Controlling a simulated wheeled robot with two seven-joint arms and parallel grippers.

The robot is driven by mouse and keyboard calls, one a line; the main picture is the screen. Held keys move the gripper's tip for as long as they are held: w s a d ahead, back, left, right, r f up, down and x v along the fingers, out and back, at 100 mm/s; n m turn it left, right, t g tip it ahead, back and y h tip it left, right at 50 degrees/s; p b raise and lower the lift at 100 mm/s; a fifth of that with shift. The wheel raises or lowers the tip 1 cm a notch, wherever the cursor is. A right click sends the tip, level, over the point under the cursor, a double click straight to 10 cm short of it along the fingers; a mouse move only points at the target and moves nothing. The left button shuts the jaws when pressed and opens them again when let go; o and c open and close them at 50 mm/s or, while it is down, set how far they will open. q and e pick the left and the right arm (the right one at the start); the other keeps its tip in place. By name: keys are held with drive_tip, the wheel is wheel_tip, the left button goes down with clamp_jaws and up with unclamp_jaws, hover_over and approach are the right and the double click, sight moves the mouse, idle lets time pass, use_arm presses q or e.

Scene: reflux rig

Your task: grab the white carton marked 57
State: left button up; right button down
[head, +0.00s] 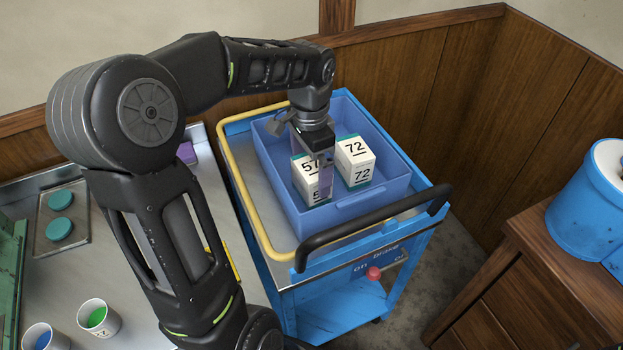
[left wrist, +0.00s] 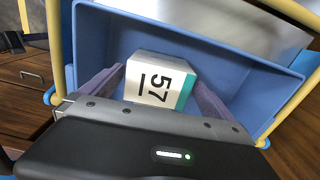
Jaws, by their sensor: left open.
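The white carton marked 57 (head: 308,184) stands in the blue bin on the cart, with a teal band along an edge. In the left wrist view the carton (left wrist: 157,82) lies between the two purple finger pads of my left gripper (left wrist: 156,95). My left gripper (head: 313,172) points down into the bin with its fingers on either side of the carton, open. Its wrist and fingers hide part of the carton in the head view. I cannot tell if the pads touch the carton. My right gripper is not in view.
A second white carton marked 72 (head: 356,163) stands just right in the same blue bin (head: 373,202). The blue cart has a black handle (head: 375,226) and a yellow rail (head: 243,213). Cups (head: 98,318) stand on the counter at left. A wooden wall is behind.

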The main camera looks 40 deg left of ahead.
use_arm(q)
wheel_tip(320, 180, down, 5)
drive_tip(key=shift+d+r, duration=0.1)
idle(0.7)
drive_tip(key=c, duration=1.5)
wheel_tip(320, 180, up, 10)
idle(0.5)
